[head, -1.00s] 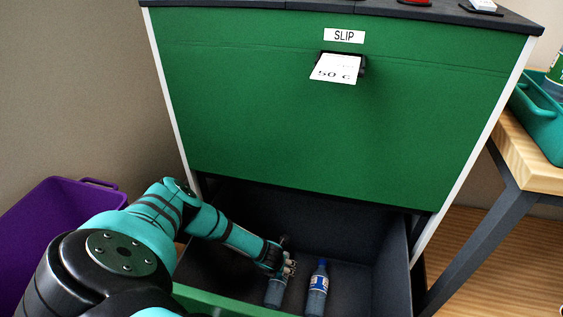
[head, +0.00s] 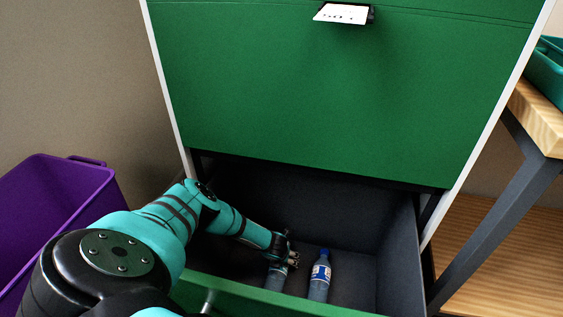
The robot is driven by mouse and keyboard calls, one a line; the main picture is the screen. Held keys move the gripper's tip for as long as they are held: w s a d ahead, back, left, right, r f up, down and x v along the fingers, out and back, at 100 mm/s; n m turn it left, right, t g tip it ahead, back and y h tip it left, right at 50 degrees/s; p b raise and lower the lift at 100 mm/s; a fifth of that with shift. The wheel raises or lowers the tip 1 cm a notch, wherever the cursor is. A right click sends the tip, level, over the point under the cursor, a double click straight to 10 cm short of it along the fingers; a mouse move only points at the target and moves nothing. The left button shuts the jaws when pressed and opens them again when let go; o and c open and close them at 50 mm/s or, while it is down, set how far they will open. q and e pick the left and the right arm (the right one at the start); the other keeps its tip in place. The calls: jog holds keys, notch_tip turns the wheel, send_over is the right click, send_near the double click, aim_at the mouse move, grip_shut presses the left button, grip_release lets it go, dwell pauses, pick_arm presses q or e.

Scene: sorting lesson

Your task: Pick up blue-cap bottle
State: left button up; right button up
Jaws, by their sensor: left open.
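A clear bottle with a blue cap and a blue-and-white label (head: 320,277) stands or leans in the open dark drawer (head: 360,237) of the green machine. A second clear bottle (head: 276,275) is just left of it, its top hidden by my left gripper (head: 291,257). The left gripper is open, at the top of this second bottle and a short way left of the blue-cap bottle. Whether its fingers touch the second bottle cannot be told. My right gripper is not in view.
The green machine front (head: 340,90) rises above the drawer, with a white slip (head: 341,13) sticking out. The green drawer front (head: 250,297) is a near edge. A purple bin (head: 60,215) stands left; a wooden table (head: 540,115) with a teal tray (head: 546,66) stands right.

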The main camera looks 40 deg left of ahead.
pick_arm(q)
jog(key=c, duration=1.1)
